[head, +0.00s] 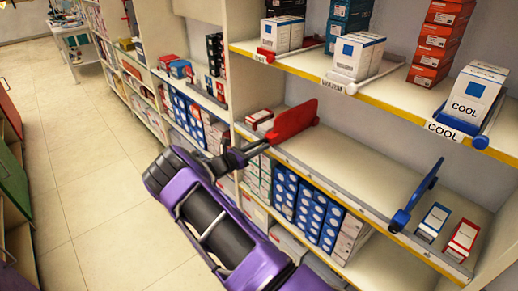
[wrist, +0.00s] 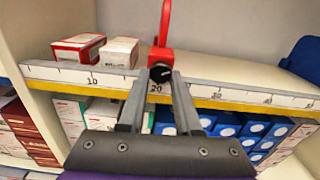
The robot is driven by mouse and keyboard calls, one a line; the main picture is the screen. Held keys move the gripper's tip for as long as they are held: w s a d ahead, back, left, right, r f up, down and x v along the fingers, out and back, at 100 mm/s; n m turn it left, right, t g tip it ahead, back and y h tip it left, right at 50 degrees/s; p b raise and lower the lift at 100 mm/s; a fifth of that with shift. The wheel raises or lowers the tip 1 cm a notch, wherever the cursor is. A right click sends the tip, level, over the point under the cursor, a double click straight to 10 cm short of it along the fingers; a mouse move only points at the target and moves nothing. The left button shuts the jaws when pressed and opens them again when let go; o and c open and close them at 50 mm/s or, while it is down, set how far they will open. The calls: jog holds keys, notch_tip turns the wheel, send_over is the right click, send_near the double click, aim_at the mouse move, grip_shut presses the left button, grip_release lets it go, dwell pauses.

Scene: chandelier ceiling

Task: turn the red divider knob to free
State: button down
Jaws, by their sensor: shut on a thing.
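The red divider (head: 293,122) stands upright on the middle shelf, at the left part of its front rail. In the wrist view the divider (wrist: 163,55) is seen nearly edge-on. Its knob (wrist: 160,72), dark-faced with a pale mark, sits at the rail near the 20 mark. My gripper (head: 258,147) reaches the front of the divider from the aisle. In the wrist view my gripper's two fingers (wrist: 160,82) are on either side of the knob, shut on it. The knob is hidden by the gripper in the head view.
The numbered rail (wrist: 240,92) runs along the shelf edge. Two small boxes (wrist: 98,50) stand left of the divider. A blue divider (head: 415,197) stands farther right, with bare shelf (head: 345,160) between. An upper shelf with labelled boxes (head: 355,57) overhangs; stacked boxes fill below.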

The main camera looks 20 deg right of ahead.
jog(key=n, duration=1.2)
jog(key=shift+s+r+n, duration=0.15)
jog(key=shift+s+n, duration=0.05)
jog(key=shift+n, duration=0.2)
dwell(0.3)
jog(key=c, duration=0.6)
grip_release()
jog(key=v, duration=1.7)
jog(key=shift+s+a, duration=0.1)
jog(key=shift+a, duration=0.05)
